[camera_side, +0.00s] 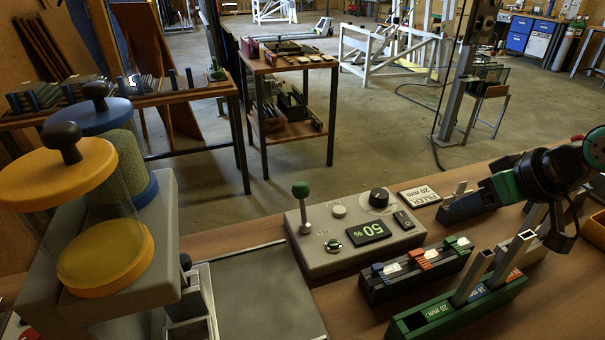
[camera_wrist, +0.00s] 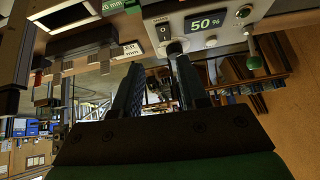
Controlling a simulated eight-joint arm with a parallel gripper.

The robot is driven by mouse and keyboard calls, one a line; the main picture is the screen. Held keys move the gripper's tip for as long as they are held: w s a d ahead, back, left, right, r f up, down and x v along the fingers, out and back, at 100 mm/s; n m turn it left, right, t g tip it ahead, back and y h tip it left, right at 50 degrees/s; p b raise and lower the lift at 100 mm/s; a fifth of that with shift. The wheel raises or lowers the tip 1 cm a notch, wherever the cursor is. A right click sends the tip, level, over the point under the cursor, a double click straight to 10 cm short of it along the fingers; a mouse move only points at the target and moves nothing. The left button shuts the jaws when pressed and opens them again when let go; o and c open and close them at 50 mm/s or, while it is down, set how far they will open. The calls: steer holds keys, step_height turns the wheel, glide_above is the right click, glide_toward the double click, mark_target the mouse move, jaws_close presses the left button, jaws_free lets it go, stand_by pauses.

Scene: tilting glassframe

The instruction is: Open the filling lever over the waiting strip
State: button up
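A lever with a green knob (camera_side: 301,190) stands upright on the grey control box (camera_side: 322,262); its knob also shows in the wrist view (camera_wrist: 253,62). A small dark knob (camera_side: 186,262) sits beside the hopper base, above a dark and metal piece (camera_side: 195,303). I cannot tell which one is the filling lever. No strip is clear under the hoppers; that spot is partly cut off. My gripper (camera_wrist: 160,62) is open and empty, its dark fingers apart. In the side view it is at the right, away from both levers, its fingertips hard to make out.
A yellow-lidded hopper (camera_side: 70,175) and a blue-lidded one (camera_side: 146,188) stand at the left. The box display (camera_side: 368,232) reads 50 %. Coloured strip racks (camera_side: 375,293) and a green rack (camera_side: 430,319) with upright metal profiles stand at the front right. A flat grey plate (camera_side: 265,300) lies clear.

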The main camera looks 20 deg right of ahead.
steer(key=o, duration=0.4)
steer(key=w+a+m+y, duration=0.3)
steer(key=w+a+m, duration=0.1)
steer(key=shift+w+r+m+g, duration=0.3)
steer(key=shift+r+g, duration=0.1)
steer(key=shift+r, duration=0.05)
steer(key=w+a+f+m+y, duration=0.1)
steer(key=w+a+m+y, duration=0.2)
steer(key=w+m+y, duration=0.1)
steer(key=w+a+f+m+g+y, duration=0.1)
steer(key=w+a+f+m+y, duration=0.1)
steer(key=w+a+m+y, duration=0.1)
steer(key=w+a+f+m+g+y, duration=0.1)
steer(key=w+a+f+m+y, duration=0.1)
steer(key=w+a+m+y, duration=0.2)
steer(key=shift+w+f+m+y, duration=0.1)
steer(key=shift+w+m+y, duration=0.25)
steer(key=shift+m, duration=0.55)
steer(key=shift+w+f+m+y, duration=0.1)
steer(key=shift+w+m+y, duration=0.25)
steer(key=shift+m, duration=0.55)
steer(key=shift+s+a+f+m+g+y, duration=0.1)
steer(key=shift+f+m+g+y, duration=0.1)
steer(key=shift+f+m+y, duration=0.25)
steer(key=shift+s+a+f+m+g+y, duration=0.1)
steer(key=shift+f+m+g+y, duration=0.1)
steer(key=shift+f+m+y, duration=0.2)
steer(key=shift+a, duration=0.15)
glide_above(292, 223)
jaws_close()
